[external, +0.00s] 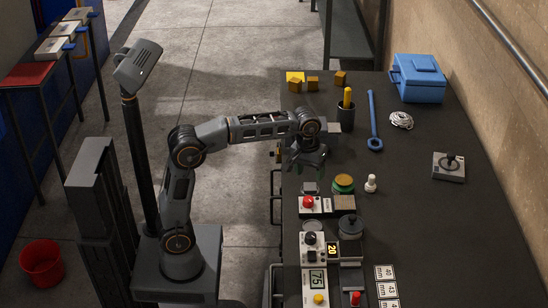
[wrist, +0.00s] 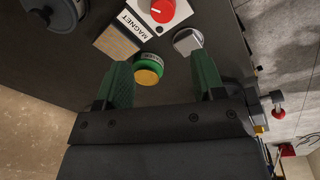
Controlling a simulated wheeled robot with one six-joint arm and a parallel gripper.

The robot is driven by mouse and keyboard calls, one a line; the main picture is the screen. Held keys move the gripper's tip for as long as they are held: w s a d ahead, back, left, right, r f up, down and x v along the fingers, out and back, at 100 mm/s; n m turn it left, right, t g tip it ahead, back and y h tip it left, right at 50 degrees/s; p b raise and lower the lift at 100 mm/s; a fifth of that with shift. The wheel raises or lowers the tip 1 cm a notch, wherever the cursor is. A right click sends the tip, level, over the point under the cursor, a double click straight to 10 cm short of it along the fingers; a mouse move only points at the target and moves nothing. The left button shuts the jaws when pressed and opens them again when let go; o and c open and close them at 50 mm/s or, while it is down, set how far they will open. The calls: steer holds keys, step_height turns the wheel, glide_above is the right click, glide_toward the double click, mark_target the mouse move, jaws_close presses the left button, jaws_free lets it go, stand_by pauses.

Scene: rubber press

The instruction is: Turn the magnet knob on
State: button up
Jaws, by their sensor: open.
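The magnet knob (external: 308,202) is a red knob on a pale plate near the bench's left edge. In the wrist view the red knob (wrist: 163,10) sits at the top, on a white plate marked MAGNET (wrist: 130,22) that is cut by the frame edge. My gripper (external: 305,168) hangs above the bench, behind the knob in the external view and apart from it. In the wrist view its two green fingers (wrist: 165,82) are spread wide with nothing held between them.
A green and yellow round piece (external: 344,183) stands beside the knob plate, with a small white piece (external: 371,183) to its right. A dark round pot (external: 350,226) and a control box (external: 312,246) lie nearer. A blue wrench (external: 374,120) and toolbox (external: 418,78) lie farther back.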

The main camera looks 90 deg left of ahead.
mark_target(308, 199)
steer(key=f+n, duration=0.1)
steer(key=f, duration=0.2)
steer(key=f+n+b, duration=0.1)
steer(key=f, duration=0.3)
steer(key=f+n+b, duration=0.1)
steer(key=f, duration=0.2)
steer(key=shift+d+f+n+g, duration=0.3)
steer(key=shift+d+f, duration=0.05)
steer(key=shift+d, duration=0.05)
steer(key=shift+c, duration=0.3)
steer(key=c, duration=0.9)
steer(key=shift+o, duration=0.2)
